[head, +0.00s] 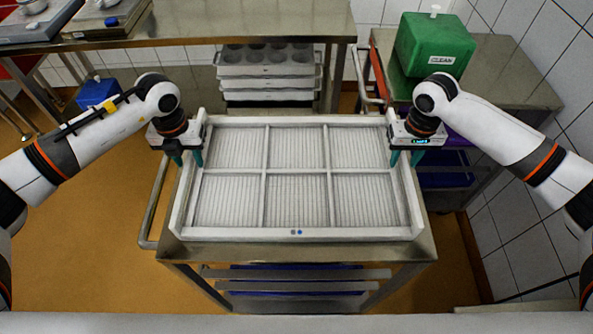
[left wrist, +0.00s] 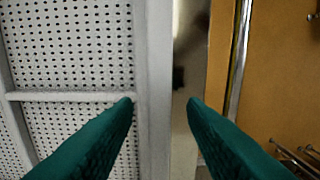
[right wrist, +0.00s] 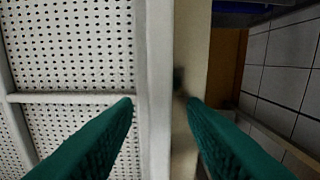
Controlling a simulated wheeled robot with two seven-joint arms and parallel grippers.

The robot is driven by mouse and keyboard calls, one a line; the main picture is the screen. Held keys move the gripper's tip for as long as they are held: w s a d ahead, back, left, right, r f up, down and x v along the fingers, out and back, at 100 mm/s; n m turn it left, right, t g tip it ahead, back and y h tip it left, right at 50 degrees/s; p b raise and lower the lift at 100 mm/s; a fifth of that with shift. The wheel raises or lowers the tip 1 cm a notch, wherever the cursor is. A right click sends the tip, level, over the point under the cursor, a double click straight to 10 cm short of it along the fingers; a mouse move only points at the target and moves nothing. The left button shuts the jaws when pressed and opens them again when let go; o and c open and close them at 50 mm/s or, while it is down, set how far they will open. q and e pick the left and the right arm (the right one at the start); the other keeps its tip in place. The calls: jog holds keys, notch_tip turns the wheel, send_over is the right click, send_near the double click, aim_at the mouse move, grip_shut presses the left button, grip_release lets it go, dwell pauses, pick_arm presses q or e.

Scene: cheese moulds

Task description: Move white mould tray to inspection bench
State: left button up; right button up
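The white mould tray (head: 297,233) has six compartments with ribbed, perforated floors and sits on a steel trolley (head: 420,240). My left gripper (head: 188,160) is at the tray's left wall, with one green finger on each side of it. In the left wrist view the fingers (left wrist: 164,105) are apart, with the tray's wall (left wrist: 153,60) between them. My right gripper (head: 405,158) is at the right wall in the same way. In the right wrist view its fingers (right wrist: 164,105) are apart around the wall (right wrist: 155,60). I cannot tell whether any finger touches the tray.
A steel bench (head: 250,22) runs along the back, with stacked white trays (head: 265,72) below it. A side table (head: 500,85) at the right bears a green box (head: 433,42) labelled CLEAN. A blue box (head: 97,93) is on the left. Orange floor (head: 90,240) lies open at left.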

pick_arm(q)
jog(key=shift+f, duration=0.45)
pick_arm(e)
jog(key=shift+f, duration=0.45)
pick_arm(q)
grip_shut()
pick_arm(e)
grip_shut()
dwell(0.5)
pick_arm(q)
jog(key=shift+w+r, duration=0.2)
jog(key=shift+r, duration=0.1)
pick_arm(e)
jog(key=shift+w+r, duration=0.15)
jog(key=shift+r, duration=0.1)
